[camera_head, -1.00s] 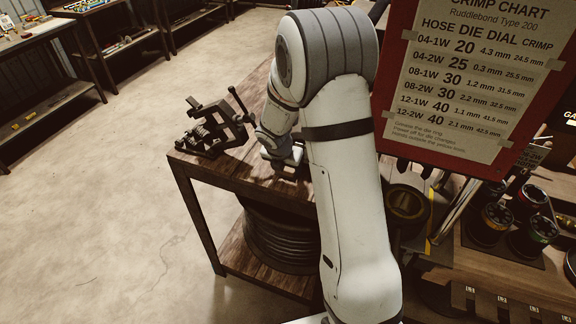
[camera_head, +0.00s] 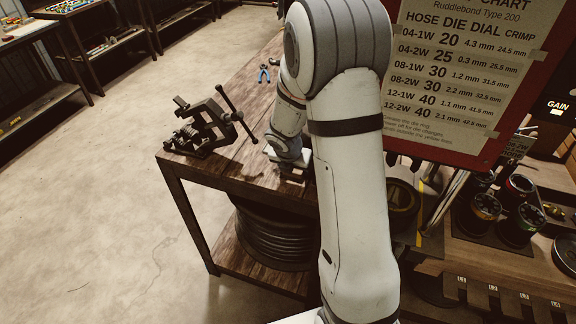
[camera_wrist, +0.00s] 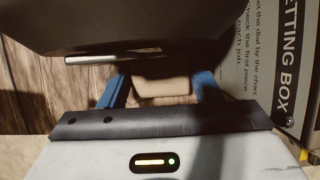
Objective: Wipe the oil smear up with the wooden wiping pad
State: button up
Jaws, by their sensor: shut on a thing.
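My gripper (camera_wrist: 160,88) shows in the wrist view with two blue fingers on either side of a pale tan block, which looks like the wooden wiping pad (camera_wrist: 161,87). The fingers are shut on it. In the head view my gripper (camera_head: 291,170) is low over the front part of the wooden workbench (camera_head: 235,172), right of the vise; the pad is not clear there. I cannot tell whether the pad touches the bench top. I cannot make out the oil smear in either view; my arm hides part of the bench.
A dark vise (camera_head: 205,128) stands on the bench's left corner, close to my gripper. Blue-handled pliers (camera_head: 263,74) lie farther back. A red-framed crimp chart (camera_head: 470,75) stands to the right. A "setting box" sheet (camera_wrist: 262,60) shows at right in the wrist view. A hose coil (camera_head: 268,240) sits below.

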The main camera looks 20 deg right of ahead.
aim_at(277, 171)
dwell(0.3)
jog(key=shift+w+a+p, duration=0.3)
jog(key=shift+w+a, duration=0.55)
jog(key=shift+a, duration=0.25)
jog(key=shift+w+a+p, duration=0.3)
jog(key=shift+w+a, duration=0.5)
jog(key=shift+a, duration=0.3)
notch_tip(277, 171, up, 3)
jog(key=p, duration=0.3)
notch_tip(277, 171, up, 3)
jog(key=p, duration=0.2)
jog(key=shift+f+p, duration=0.2)
jog(key=shift+p, duration=0.15)
jog(key=shift+c, duration=1.1)
jog(key=shift+r, duration=1.2)
